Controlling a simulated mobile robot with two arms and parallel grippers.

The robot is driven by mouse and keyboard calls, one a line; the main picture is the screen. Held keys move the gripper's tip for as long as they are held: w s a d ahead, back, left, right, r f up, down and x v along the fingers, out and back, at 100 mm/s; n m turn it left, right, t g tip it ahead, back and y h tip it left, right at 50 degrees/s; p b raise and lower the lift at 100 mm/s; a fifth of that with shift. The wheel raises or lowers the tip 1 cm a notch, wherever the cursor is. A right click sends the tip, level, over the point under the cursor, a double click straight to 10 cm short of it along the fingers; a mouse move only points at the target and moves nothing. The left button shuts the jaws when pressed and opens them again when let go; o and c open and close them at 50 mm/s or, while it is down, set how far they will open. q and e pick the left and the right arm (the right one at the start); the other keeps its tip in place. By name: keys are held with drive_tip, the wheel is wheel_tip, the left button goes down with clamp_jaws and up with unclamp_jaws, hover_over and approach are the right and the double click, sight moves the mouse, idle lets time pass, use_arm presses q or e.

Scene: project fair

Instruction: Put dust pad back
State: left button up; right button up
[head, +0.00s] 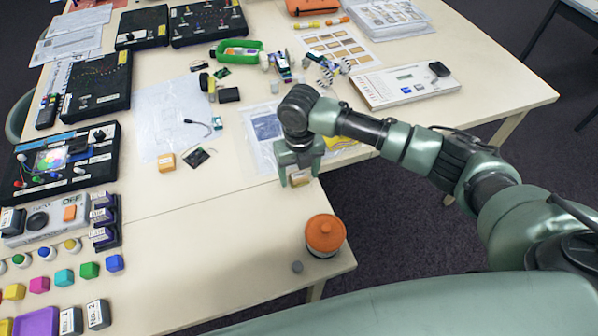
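My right gripper (300,176) reaches in from the right and points down over the table, near its front edge. Its two fingers are apart, with a small tan-orange block (300,179) between them. I cannot tell whether the fingers touch it, or whether it is the dust pad. A similar small orange block (166,162) lies by a clear plastic sheet to the left. My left gripper is not in view.
Black electronics boards (97,86) and coloured blocks (88,270) fill the left side. A white device (405,86) and a green tray (238,53) stand farther back. The table (215,235) is clear left of the orange-lidded container.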

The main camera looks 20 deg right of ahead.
sight(299, 175)
drive_tip(key=shift+r, duration=0.15)
wheel_tip(299, 175, up, 12)
drive_tip(key=b, duration=0.3)
idle(0.7)
